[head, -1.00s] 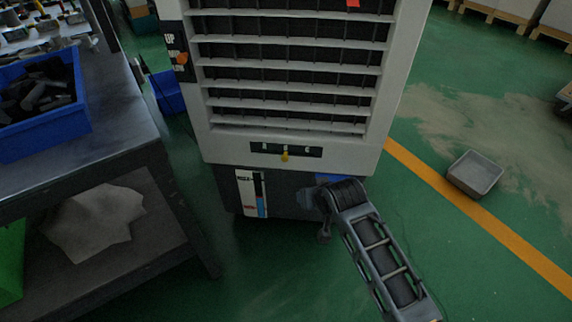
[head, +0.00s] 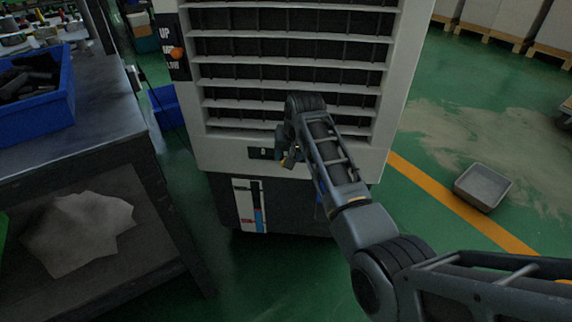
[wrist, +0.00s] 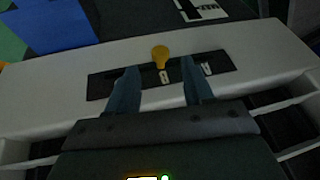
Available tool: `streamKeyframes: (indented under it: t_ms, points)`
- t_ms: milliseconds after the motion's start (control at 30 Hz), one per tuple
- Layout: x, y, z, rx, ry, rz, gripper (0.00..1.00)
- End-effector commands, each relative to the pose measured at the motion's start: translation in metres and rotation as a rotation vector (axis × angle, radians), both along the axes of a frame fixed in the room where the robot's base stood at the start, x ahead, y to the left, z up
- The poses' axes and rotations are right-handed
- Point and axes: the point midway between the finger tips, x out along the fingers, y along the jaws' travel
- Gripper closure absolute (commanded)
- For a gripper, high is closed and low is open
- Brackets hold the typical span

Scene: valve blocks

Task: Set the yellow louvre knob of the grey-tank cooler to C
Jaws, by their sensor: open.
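The cooler (head: 205,148) has a pale front with a dark grey tank (head: 283,212) below. Its yellow louvre knob (wrist: 160,54) sits near the middle of the dark lettered strip (wrist: 100,84), beside the letter B. The wrist view is upside down relative to the head view. The A is partly visible by the right finger; the C is not visible there, with the left finger over that side. My gripper (wrist: 158,84) is open, its fingers apart on either side of the knob's line. I cannot tell whether they touch it. In the head view my gripper largely covers the knob.
An orange knob (head: 177,53) is on the cooler's upper left. A workbench (head: 105,110) with a blue bin (head: 50,105) stands at the left. A grey tray (head: 483,187) lies on the floor at the right, by a yellow line.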

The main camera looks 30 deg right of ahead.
Motion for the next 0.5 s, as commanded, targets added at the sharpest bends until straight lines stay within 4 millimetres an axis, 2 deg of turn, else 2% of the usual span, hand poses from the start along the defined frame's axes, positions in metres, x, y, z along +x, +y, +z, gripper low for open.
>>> streamKeyframes:
  t_ms: [33,200,500]
  points:
    - [0.004,-0.001,-0.011,0.000,0.001,0.000,0.49]
    - [0.013,-0.002,-0.032,0.000,-0.001,0.000,0.49]
    - [0.019,-0.003,-0.045,-0.001,-0.002,0.001,0.49]
